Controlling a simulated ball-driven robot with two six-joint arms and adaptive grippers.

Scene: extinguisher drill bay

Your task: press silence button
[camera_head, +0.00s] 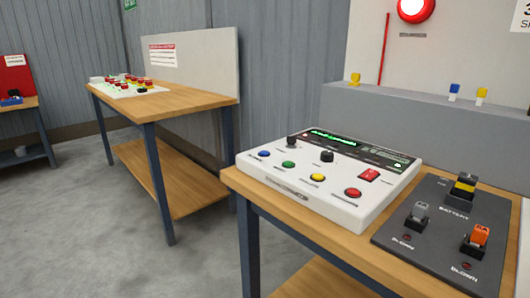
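A white control panel (344,206) lies on the wooden table at the right. Along its front run a blue button (264,154), a green button (289,164), a yellow button (317,178) and a red button (353,193). Behind them are two black knobs (327,156), a red switch (369,175) and a lit green display (334,138). The labels are too small to read, so I cannot tell which button is the silence button. Neither of my grippers is in view.
A dark board (400,243) with connector blocks sits right of the panel, one marked battery. A grey ledge (400,120) with small clips stands behind. Another wooden table (190,97) with a button board stands further left. The grey floor (90,220) between is clear.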

